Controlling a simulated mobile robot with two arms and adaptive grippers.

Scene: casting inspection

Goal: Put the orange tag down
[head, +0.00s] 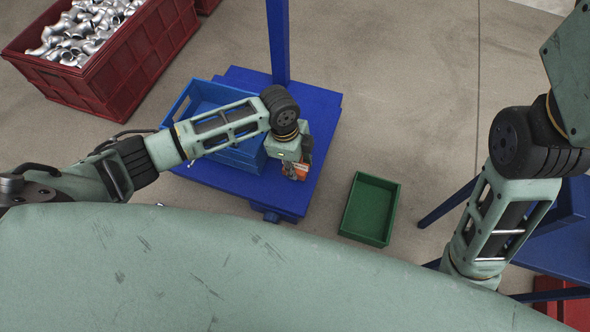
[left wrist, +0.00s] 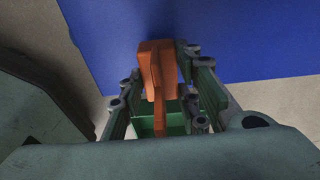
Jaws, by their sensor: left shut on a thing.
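The orange tag (left wrist: 158,72) is between the two fingers of my left gripper (left wrist: 160,78) in the left wrist view, and the fingers are shut on it. In the head view my left gripper (head: 297,174) is over the right part of the blue table (head: 322,130). A small orange patch of the tag (head: 290,171) shows there, partly hidden by the gripper. The blue table top (left wrist: 230,35) fills the upper part of the left wrist view behind the tag. I cannot tell whether the tag touches the table. My right gripper is out of view; only its arm shows.
A blue bin (head: 238,157) stands on the table, partly behind my left arm. A green bin (head: 370,209) sits on the floor to the table's right. A red crate (head: 115,85) of metal castings stands upper left. A blue post (head: 278,40) rises at the table's back.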

